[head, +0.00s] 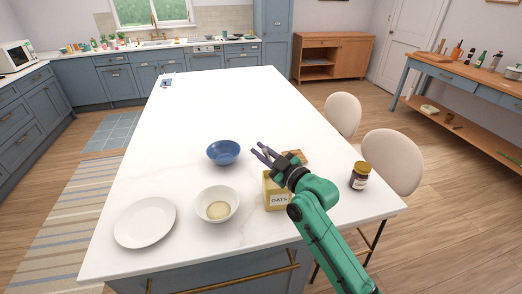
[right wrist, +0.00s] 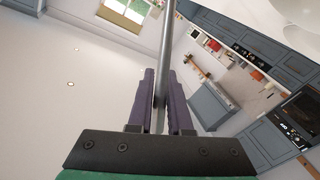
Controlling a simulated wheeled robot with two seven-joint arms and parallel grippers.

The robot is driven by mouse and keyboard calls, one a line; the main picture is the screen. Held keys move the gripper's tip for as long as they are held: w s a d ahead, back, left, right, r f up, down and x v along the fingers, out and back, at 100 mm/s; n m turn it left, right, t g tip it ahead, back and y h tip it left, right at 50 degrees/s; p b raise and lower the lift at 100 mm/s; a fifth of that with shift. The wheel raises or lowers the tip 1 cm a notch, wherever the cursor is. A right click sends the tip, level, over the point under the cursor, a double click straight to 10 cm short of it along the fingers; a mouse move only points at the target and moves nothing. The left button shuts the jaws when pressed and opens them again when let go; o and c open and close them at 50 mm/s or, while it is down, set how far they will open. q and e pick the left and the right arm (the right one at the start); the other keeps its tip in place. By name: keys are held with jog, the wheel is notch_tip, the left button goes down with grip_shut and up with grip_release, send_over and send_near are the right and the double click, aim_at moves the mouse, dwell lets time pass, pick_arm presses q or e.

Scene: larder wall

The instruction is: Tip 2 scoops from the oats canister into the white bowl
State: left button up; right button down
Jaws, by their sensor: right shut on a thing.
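The oats canister (head: 277,196) is a yellow box with a label, upright on the white island near its front edge. The white bowl (head: 229,211) stands just left of it, with a pale beige heap of oats (head: 217,209) inside. My right gripper (head: 259,150) is above and behind the canister, its purple fingers pointing to the upper left. It is shut on a thin grey metal rod, seen between the fingers in the right wrist view (right wrist: 167,55), apparently the scoop's handle. I cannot make out the scoop's cup or its load. My left gripper is not in view.
A blue bowl (head: 223,153) stands behind the white bowl. A white plate (head: 145,222) lies at the front left. A dark jar with a yellow lid (head: 360,176) stands to the right, and a small brown item (head: 297,156) lies behind the gripper. The island's far part is mostly clear.

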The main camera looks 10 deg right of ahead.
notch_tip(320, 180, down, 8)
jog(key=b, duration=0.5)
jog(key=shift+w+r, duration=0.15)
jog(key=shift+r, duration=0.1)
jog(key=shift+a+r, duration=0.1)
jog(key=shift+r, duration=0.05)
dwell(0.3)
notch_tip(320, 180, up, 10)
jog(key=p, duration=0.8)
jog(key=shift+p, duration=0.3)
dwell(0.7)
